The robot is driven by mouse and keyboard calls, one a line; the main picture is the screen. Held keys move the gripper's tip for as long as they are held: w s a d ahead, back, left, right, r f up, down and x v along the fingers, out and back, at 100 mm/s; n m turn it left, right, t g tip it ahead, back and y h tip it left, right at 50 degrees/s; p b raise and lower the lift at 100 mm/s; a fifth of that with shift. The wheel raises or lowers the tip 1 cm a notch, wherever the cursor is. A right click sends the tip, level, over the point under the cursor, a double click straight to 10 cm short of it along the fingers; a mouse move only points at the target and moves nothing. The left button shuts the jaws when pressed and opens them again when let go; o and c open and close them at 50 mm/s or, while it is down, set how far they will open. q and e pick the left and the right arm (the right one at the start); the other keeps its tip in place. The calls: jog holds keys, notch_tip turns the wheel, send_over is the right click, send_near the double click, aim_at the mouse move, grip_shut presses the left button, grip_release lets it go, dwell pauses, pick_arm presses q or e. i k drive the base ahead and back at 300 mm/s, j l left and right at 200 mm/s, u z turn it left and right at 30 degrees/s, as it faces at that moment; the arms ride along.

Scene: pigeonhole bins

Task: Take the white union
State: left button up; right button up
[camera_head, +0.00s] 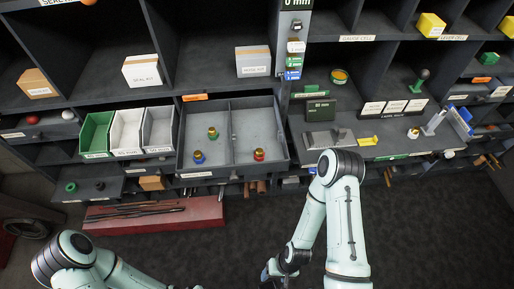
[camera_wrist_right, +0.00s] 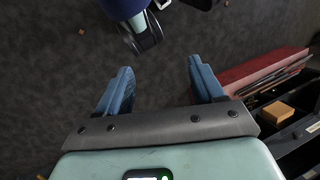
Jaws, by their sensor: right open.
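A small brass fitting with a white band (camera_head: 413,133) stands on the right-hand shelf; it looks like the white union, though it is small here. Three similar fittings stand in the open grey drawer: a green one (camera_head: 212,133), a blue one (camera_head: 198,157) and a red one (camera_head: 259,154). My right gripper (camera_head: 267,274) is low at the bottom of the head view, well below and left of the white fitting. In the right wrist view its blue fingers (camera_wrist_right: 160,70) are spread and empty above the dark floor. My left arm shows at bottom left; its gripper is out of view.
The grey drawer (camera_head: 232,137) sticks out from the shelving. Green, white and grey bins (camera_head: 128,132) stand left of it. A grey device (camera_head: 328,139) and a yellow piece (camera_head: 367,141) lie left of the white fitting. A red box (camera_head: 150,218) is on the floor.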

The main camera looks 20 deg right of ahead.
aim_at(413, 134)
jog(key=z, duration=2.15)
jog(key=u, duration=0.45)
jog(key=i+l+u, duration=0.1)
jog(key=u, duration=0.3)
jog(key=l+u, duration=0.2)
jog(key=u, duration=0.25)
jog(key=i+l+u, duration=0.1)
jog(key=l+u, duration=0.25)
jog(key=l, duration=0.15)
jog(key=l+u, duration=0.3)
jog(key=l, duration=0.2)
jog(key=l+u, duration=0.15)
jog(key=l, duration=0.4)
jog(key=k+l+u, duration=0.1)
jog(key=l, duration=0.4)
